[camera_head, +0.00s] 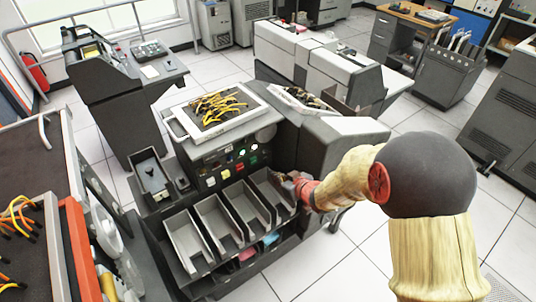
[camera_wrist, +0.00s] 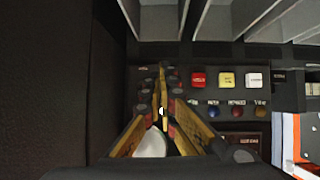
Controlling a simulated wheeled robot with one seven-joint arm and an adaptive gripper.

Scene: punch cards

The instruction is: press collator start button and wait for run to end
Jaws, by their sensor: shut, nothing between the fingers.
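The collator (camera_head: 330,135) is the dark machine with a row of grey bins (camera_head: 218,222) at its front. Its control panel (camera_head: 228,163) has a green button (camera_head: 253,160), a red button (camera_head: 239,167) and paler ones. The wrist view shows the red button (camera_wrist: 198,79), a cream button (camera_wrist: 227,79) and a white button (camera_wrist: 254,79). My gripper (camera_head: 290,178) is at the panel's right side. In the wrist view its shut, empty fingertips (camera_wrist: 162,68) cover the place left of the red button. I cannot tell whether they touch the panel.
A wired plugboard (camera_head: 215,106) lies on the collator's top. Lamps are lit on the panel (camera_head: 241,152). A cart with another plugboard (camera_head: 30,240) stands at the left. A dark desk-like machine (camera_head: 115,90) is behind. Tiled floor is open at the right.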

